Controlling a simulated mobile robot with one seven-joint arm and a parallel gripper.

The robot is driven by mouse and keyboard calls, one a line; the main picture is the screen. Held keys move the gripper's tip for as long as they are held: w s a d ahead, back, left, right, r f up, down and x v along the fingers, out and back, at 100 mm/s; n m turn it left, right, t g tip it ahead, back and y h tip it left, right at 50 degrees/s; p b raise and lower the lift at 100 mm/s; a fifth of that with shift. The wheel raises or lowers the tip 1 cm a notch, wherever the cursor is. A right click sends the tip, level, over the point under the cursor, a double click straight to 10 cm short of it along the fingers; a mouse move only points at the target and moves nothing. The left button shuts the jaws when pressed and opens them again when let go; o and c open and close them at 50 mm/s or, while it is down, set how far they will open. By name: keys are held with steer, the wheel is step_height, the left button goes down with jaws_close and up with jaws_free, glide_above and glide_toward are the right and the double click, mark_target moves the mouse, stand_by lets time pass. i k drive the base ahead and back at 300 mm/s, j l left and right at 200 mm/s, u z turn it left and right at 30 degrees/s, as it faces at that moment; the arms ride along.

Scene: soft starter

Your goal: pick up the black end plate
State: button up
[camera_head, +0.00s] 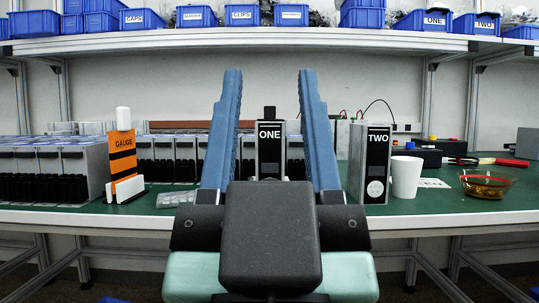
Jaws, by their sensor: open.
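My gripper (269,75) is in the middle foreground. Its two blue fingers are spread wide apart and point forward over the bench, with nothing between them that they touch. A device marked ONE (270,152) stands upright on the bench and shows between the fingers, beyond the gripper body. A small black piece (269,113) shows at its top. I cannot tell for sure whether this piece is the black end plate. The gripper body hides the lower part of the device.
The green bench (440,203) holds a row of grey and black units (50,170), an orange gauge (123,160), a device marked TWO (371,165), a white cup (406,177) and an amber bowl (487,183). Blue bins (197,16) line the shelf above.

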mark_target(270, 112)
steer(key=i, duration=0.85)
